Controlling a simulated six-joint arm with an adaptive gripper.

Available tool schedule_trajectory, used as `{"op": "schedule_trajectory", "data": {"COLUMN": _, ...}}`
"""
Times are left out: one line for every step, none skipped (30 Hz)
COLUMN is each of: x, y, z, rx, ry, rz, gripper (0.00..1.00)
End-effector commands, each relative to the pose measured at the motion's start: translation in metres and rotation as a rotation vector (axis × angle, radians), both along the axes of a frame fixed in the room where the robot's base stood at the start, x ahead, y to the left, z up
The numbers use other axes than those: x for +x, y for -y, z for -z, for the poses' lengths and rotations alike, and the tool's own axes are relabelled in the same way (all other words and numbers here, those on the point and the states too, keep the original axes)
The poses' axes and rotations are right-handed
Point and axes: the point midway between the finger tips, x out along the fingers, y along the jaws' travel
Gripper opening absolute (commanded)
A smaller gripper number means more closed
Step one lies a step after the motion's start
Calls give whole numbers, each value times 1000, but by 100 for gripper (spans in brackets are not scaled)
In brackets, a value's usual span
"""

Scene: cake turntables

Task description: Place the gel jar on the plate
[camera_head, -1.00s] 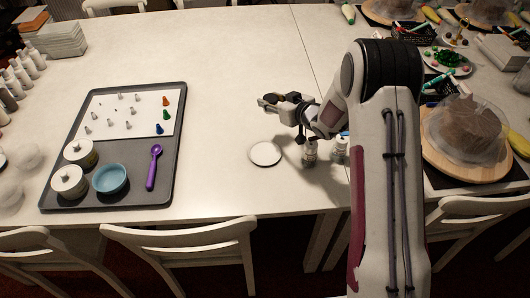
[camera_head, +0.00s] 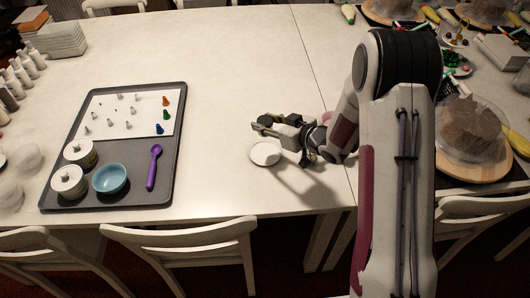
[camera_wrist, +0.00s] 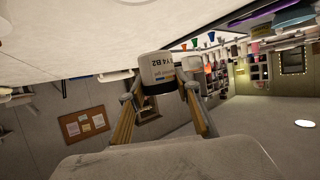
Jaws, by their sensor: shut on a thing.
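The white plate (camera_head: 265,153) lies on the table, left of the arm, and its surface looks bare. My gripper (camera_head: 264,125) is just behind the plate's far edge in the head view. In the wrist view, a pale jar (camera_wrist: 158,68) with a printed label and a dark end sits between the fingers of my gripper (camera_wrist: 160,98), which are shut on it. I take it to be the gel jar. I cannot make it out in the head view. A second whitish object (camera_wrist: 193,62) shows close beside it in the wrist view.
A grey tray (camera_head: 110,197) with a blue bowl (camera_head: 110,178), two white-lidded jars and a purple spoon (camera_head: 154,167) stands to the left. The table between tray and plate is clear. A covered cake (camera_head: 468,125) is at right.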

Motion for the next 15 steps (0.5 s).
{"op": "schedule_trajectory", "data": {"x": 0, "y": 0, "z": 0, "rx": 0, "ry": 0, "rz": 0, "gripper": 10}}
{"op": "schedule_trajectory", "data": {"x": 0, "y": 0, "z": 0, "rx": 0, "ry": 0, "rz": 0, "gripper": 10}}
{"op": "schedule_trajectory", "data": {"x": 0, "y": 0, "z": 1, "rx": 0, "ry": 0, "rz": 0, "gripper": 10}}
{"op": "schedule_trajectory", "data": {"x": 0, "y": 0, "z": 1, "rx": 0, "ry": 0, "rz": 0, "gripper": 10}}
{"op": "schedule_trajectory", "data": {"x": 0, "y": 0, "z": 2, "rx": 1, "ry": -1, "rz": 0, "gripper": 10}}
{"op": "schedule_trajectory", "data": {"x": 0, "y": 0, "z": 4, "rx": 1, "ry": -1, "rz": 0, "gripper": 10}}
{"op": "schedule_trajectory", "data": {"x": 0, "y": 0, "z": 6, "rx": 1, "ry": -1, "rz": 0, "gripper": 10}}
{"op": "schedule_trajectory", "data": {"x": 0, "y": 0, "z": 8, "rx": 1, "ry": -1, "rz": 0, "gripper": 10}}
{"op": "schedule_trajectory", "data": {"x": 0, "y": 0, "z": 11, "rx": 0, "ry": -1, "rz": 0, "gripper": 10}}
{"op": "schedule_trajectory", "data": {"x": 0, "y": 0, "z": 14, "rx": 0, "ry": -3, "rz": 1, "gripper": 10}}
{"op": "schedule_trajectory", "data": {"x": 0, "y": 0, "z": 17, "rx": 0, "ry": -3, "rz": 1, "gripper": 10}}
{"op": "schedule_trajectory", "data": {"x": 0, "y": 0, "z": 22, "rx": 0, "ry": -3, "rz": 0, "gripper": 10}}
{"op": "schedule_trajectory", "data": {"x": 0, "y": 0, "z": 25, "rx": 1, "ry": -4, "rz": 0, "gripper": 10}}
{"op": "schedule_trajectory", "data": {"x": 0, "y": 0, "z": 29, "rx": 0, "ry": -3, "rz": 0, "gripper": 10}}
{"op": "schedule_trajectory", "data": {"x": 0, "y": 0, "z": 33, "rx": 1, "ry": -2, "rz": 0, "gripper": 10}}
